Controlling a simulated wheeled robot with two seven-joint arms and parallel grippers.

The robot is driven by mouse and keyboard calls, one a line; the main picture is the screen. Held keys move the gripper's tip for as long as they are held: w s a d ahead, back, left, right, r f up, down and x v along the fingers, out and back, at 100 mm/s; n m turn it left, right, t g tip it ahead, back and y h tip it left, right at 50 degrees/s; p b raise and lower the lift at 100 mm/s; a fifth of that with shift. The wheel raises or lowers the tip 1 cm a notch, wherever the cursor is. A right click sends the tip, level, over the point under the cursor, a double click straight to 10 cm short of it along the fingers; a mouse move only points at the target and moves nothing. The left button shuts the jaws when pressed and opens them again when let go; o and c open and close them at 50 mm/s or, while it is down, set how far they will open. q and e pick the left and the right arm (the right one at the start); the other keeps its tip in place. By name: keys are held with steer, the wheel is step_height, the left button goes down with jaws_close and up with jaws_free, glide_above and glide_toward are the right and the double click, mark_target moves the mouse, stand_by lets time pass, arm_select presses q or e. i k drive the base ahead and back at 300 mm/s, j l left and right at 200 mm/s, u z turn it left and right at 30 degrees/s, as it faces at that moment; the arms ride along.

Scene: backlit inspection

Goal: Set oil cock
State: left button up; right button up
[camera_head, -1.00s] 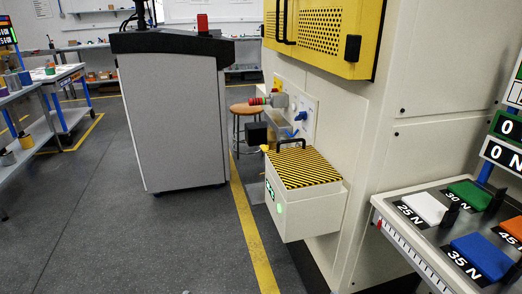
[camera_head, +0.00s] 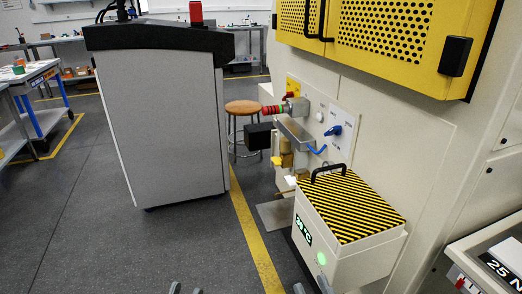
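Several fittings sit on the side of the cream machine. A small blue handle (camera_head: 333,131) is on a pale panel (camera_head: 342,122), and a curved blue piece (camera_head: 317,150) is below it. A brass-coloured part (camera_head: 287,158) hangs lower. I cannot tell for sure which of these is the oil cock. Only the fingertips of my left gripper (camera_head: 186,290) and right gripper (camera_head: 311,287) show at the bottom edge. Each pair is apart with nothing visible between; both are well short of the fittings.
A striped yellow-black box with a black handle (camera_head: 346,205) and green display juts out below the fittings. A yellow perforated door (camera_head: 385,35) is above. A grey cabinet (camera_head: 160,125) stands left, a stool (camera_head: 243,108) behind. The grey floor between is clear.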

mark_target(276, 161)
steer(key=i+j, duration=0.75)
steer(key=i, duration=0.3)
steer(key=i+j, duration=0.4)
steer(key=i+j+z, duration=0.85)
steer(key=j, duration=0.2)
steer(key=z, duration=1.55)
